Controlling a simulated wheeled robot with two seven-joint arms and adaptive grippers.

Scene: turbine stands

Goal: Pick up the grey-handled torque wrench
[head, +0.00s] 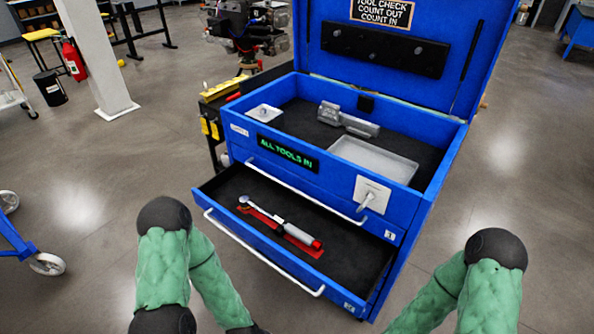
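The torque wrench (283,224) lies in the open lower drawer (345,257) of a blue tool chest (340,140). It has a grey handle with a red end and a ratchet head at its left end. It rests on a red patch on the black drawer liner, handle toward the right front. My green left arm reaches in from the left, in front of the drawer, and its gripper is not clearly visible at the bottom edge. My green right arm is at the lower right, and its gripper is out of the frame. Neither arm touches the wrench.
The chest's lid stands open; its top tray holds a grey metal tool (346,120) and a shallow grey tray (374,158). A white handle (260,240) runs along the drawer front. A blue cart (22,245) stands at left, a white pillar (98,55) behind. Floor at right is clear.

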